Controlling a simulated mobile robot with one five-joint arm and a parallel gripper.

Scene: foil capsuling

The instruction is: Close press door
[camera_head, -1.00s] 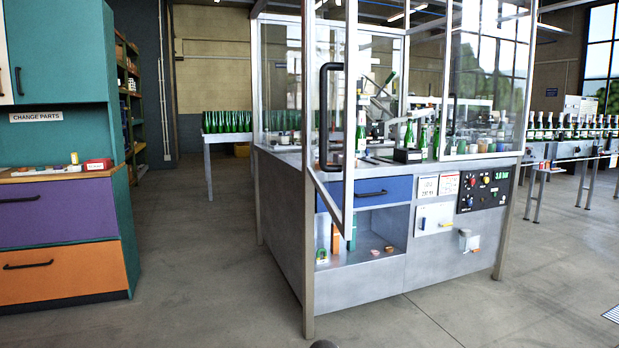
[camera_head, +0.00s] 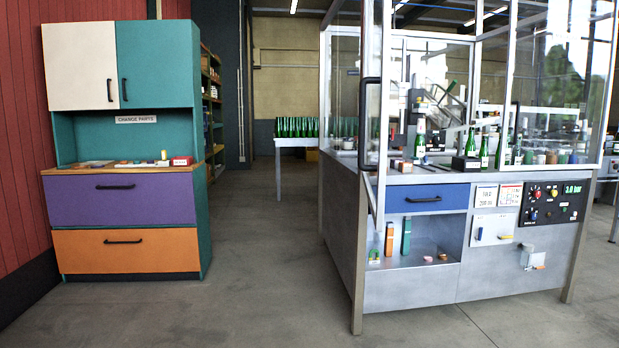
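The press is a grey metal cabinet (camera_head: 415,292) with a clear-walled enclosure on top, standing right of centre. Its left front door is a clear panel in a pale metal frame (camera_head: 384,100) with a black upright handle (camera_head: 370,118). This door stands open, swung out toward me and seen nearly edge-on. A second black handle (camera_head: 515,125) shows on the front to the right, where the clear panel looks in line with the front. Green bottles (camera_head: 470,142) stand on the press deck behind the opening. My gripper is not in view.
A change-parts cupboard (camera_head: 125,200) with purple and orange drawers stands at the left. The grey floor (camera_head: 270,285) between it and the press is clear. A table (camera_head: 283,142) of green bottles stands at the back. The press has a blue drawer (camera_head: 428,199) and control panel (camera_head: 554,203).

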